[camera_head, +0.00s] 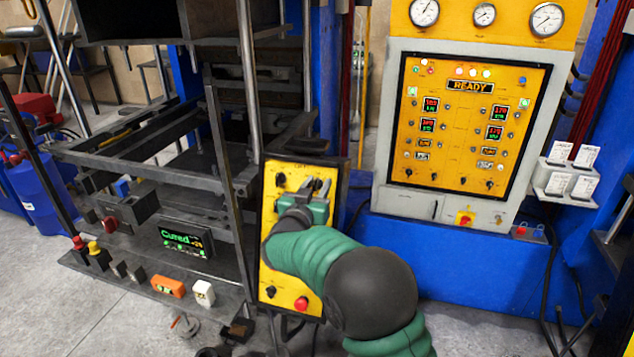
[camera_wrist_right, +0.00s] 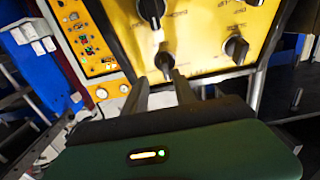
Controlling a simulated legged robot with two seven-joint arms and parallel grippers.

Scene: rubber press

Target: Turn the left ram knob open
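The yellow control panel (camera_head: 283,235) stands in the middle of the head view and carries black knobs. One knob (camera_head: 280,180) shows at its upper left, with a slanted grip. My right gripper (camera_head: 318,186) is at the panel's upper right and hides part of it. In the right wrist view, the right gripper (camera_wrist_right: 160,78) is open, its two fingers pointing at a black knob (camera_wrist_right: 165,60) between and just beyond the tips. Contact cannot be told. Another black knob (camera_wrist_right: 236,48) lies to the right. Labels are too small to tell which is the left ram knob. My left gripper is not in view.
A black knob (camera_head: 270,292) and a red button (camera_head: 301,303) sit low on the panel. The press frame (camera_head: 225,180) stands close to the left, with a "Cured" display (camera_head: 185,240). A yellow cabinet panel reading "READY" (camera_head: 470,87) stands at the right.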

